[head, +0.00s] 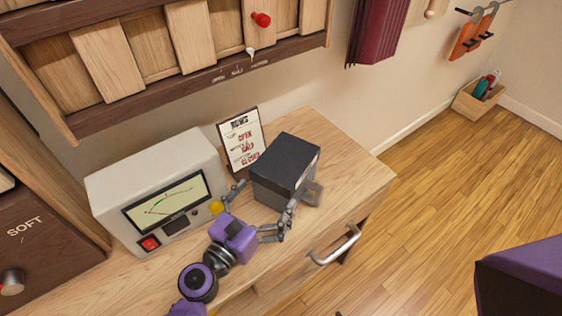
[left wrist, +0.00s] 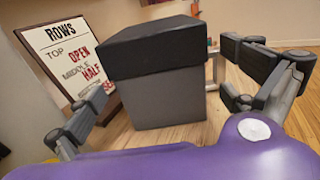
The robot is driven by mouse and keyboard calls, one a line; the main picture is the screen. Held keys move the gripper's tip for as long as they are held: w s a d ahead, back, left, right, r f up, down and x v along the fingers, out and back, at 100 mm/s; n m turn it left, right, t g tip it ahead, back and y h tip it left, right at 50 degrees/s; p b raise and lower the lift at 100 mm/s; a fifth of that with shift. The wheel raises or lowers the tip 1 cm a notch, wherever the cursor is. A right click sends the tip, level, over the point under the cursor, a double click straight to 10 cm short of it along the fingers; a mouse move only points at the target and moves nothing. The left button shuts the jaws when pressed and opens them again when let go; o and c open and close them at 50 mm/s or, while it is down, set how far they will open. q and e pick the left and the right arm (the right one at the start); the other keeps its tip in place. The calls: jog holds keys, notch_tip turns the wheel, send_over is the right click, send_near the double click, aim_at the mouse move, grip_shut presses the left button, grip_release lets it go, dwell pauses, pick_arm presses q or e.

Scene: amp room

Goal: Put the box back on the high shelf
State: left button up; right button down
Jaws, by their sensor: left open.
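The box (head: 281,175) is grey with a black lid and stands upright on the wooden desk. A small light metal piece shows at its right side. My left gripper (head: 268,194) is open, with one finger on either side of the box's near part. In the left wrist view the box (left wrist: 155,95) fills the middle, between the spread fingers of the left gripper (left wrist: 162,75). I cannot tell whether either finger touches it. My right gripper is not in view. I cannot make out a high shelf for certain.
A white meter unit (head: 155,185) stands left of the box. A sign (head: 241,140) about rows leans behind it. A slatted wooden panel (head: 170,50) with a red knob (head: 261,19) hangs above. The desk (head: 350,165) is bare to the right, with a drawer handle (head: 335,246) in front.

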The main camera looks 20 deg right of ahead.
aim_at(286, 170)
pick_arm(q)
jog(key=x, duration=0.7)
jog(key=shift+w+a+f, duration=0.1)
jog(key=shift+f, duration=0.15)
jog(key=shift+r, duration=0.1)
jog(key=c, duration=1.4)
